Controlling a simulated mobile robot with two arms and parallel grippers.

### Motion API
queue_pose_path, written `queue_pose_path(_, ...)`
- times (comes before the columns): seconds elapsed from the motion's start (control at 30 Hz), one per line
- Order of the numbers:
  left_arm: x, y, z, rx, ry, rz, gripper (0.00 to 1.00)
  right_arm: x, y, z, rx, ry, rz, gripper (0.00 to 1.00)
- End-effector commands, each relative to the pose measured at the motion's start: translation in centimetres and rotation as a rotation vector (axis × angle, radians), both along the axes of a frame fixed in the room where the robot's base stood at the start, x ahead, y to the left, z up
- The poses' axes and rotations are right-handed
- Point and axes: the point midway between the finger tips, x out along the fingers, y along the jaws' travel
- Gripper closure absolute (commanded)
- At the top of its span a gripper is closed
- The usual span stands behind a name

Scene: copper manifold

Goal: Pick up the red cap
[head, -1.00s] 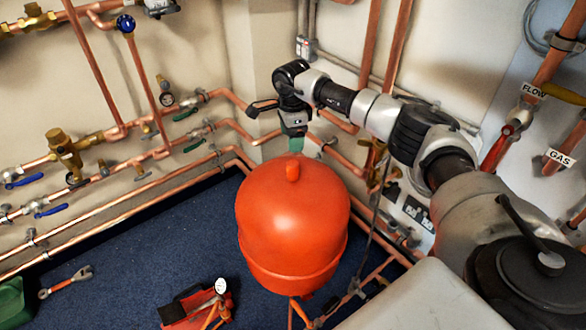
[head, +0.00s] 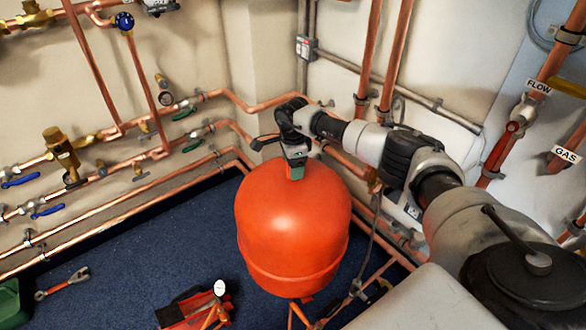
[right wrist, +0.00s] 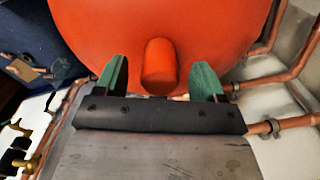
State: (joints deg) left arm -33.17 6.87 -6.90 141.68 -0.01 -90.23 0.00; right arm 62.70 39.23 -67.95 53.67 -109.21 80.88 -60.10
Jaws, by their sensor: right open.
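The red cap (right wrist: 158,66) is a small rounded orange-red knob on top of the large orange-red vessel (head: 292,230). In the right wrist view it stands between the two green fingers of my right gripper (right wrist: 163,78), with a gap on each side. The gripper is open and apart from the cap at its sides. In the head view my right gripper (head: 295,172) points down onto the vessel's top, and it hides the cap there. My left gripper is not in view.
Copper pipes (head: 232,96) with valves run along the walls behind and left of the vessel. An adjustable wrench (head: 62,284) lies at the left. The blue floor between is clear.

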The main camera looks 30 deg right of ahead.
Motion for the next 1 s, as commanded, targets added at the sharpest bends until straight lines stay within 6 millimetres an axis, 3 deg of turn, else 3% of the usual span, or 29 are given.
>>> queue_pose_path(0.07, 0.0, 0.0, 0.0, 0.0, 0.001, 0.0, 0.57, 0.0, 0.0, 0.0, 0.0, 0.0, 0.0, 0.3)
queue_pose_path(0.43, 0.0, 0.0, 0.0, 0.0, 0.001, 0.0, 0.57, 0.0, 0.0, 0.1, 0.0, 0.0, -0.001, 0.83)
queue_pose_path(0.83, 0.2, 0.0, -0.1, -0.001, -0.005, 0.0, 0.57, 0.0, 0.0, 1.1, 0.0, -0.001, -0.001, 0.83)
queue_pose_path(1.0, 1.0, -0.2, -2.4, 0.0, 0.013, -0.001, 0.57, 0.1, 0.0, 3.7, 0.0, -0.003, -0.001, 0.83)
